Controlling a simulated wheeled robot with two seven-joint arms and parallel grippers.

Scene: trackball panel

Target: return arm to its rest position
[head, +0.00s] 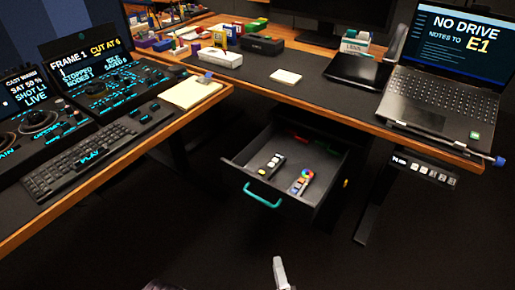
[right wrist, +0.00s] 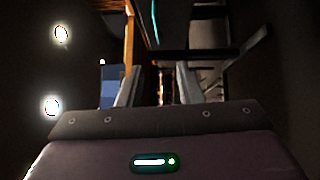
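My right gripper (head: 281,274) shows at the bottom edge of the head view as one pale finger, low in front of the open drawer and apart from it. In the right wrist view my right gripper (right wrist: 158,84) has its two pale fingers spread apart, with nothing between them. My left gripper cannot be made out; only a small dark shape shows at the bottom edge of the head view. The drawer (head: 232,176) with a teal handle (head: 262,197) stands pulled out under the desk.
A wooden-edged desk (head: 255,89) runs along the back, with a laptop (head: 432,105) at right. A side desk at left holds a keyboard (head: 80,160), control panels and a notepad (head: 197,93). The dark floor (head: 180,240) in front of the drawer looks clear.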

